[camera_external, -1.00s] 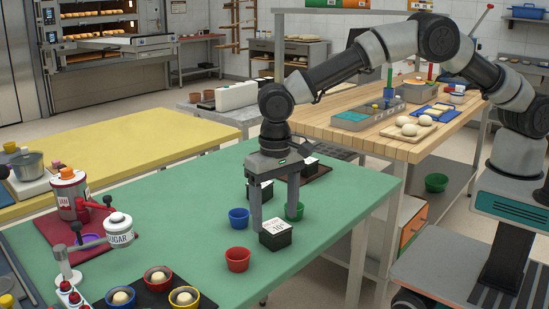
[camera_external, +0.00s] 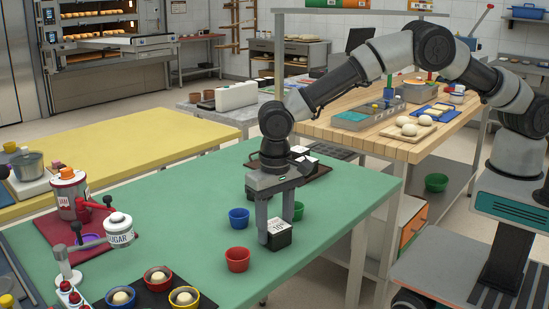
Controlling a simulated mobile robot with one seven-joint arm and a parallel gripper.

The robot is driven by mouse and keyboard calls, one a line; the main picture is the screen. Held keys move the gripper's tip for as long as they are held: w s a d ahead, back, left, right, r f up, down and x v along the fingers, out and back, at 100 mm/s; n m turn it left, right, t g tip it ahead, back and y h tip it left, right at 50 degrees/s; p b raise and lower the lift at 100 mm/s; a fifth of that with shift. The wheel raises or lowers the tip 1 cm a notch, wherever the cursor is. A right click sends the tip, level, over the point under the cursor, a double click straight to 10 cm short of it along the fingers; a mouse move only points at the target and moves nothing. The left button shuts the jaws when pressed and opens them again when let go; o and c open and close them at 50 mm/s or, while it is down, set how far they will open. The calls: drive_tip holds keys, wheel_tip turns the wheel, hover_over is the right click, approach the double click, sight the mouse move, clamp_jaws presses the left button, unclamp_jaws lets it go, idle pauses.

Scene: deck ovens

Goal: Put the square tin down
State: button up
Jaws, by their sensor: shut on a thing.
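Part of the tin is hidden behind the near finger.
A red cup (camera_external: 237,260) stands close to the left of the tin, and a blue cup (camera_external: 239,218) stands behind it. A green cup (camera_external: 298,211) is partly hidden by my gripper. A dark tray (camera_external: 318,171) lies at the back. The table's right edge is near.

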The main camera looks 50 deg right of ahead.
sight(275, 225)
wheel_tip(275, 225, up, 10)
drive_tip(key=shift+r, duration=0.1)
drive_tip(key=w+d+m+p, duration=0.1)
drive_tip(key=w+d+m, duration=0.7)
drive_tip(key=w+d, duration=0.65)
drive_tip(key=w+d+m, duration=0.8)
drive_tip(key=w+d, duration=0.4)
drive_tip(key=d, duration=0.5)
wheel_tip(275, 225, down, 10)
drive_tip(key=shift+s+r, duration=0.1)
drive_tip(key=shift+r, duration=0.15)
drive_tip(key=shift+f+b, duration=0.1)
drive_tip(key=shift+b, duration=0.25)
drive_tip(key=o, duration=1.2)
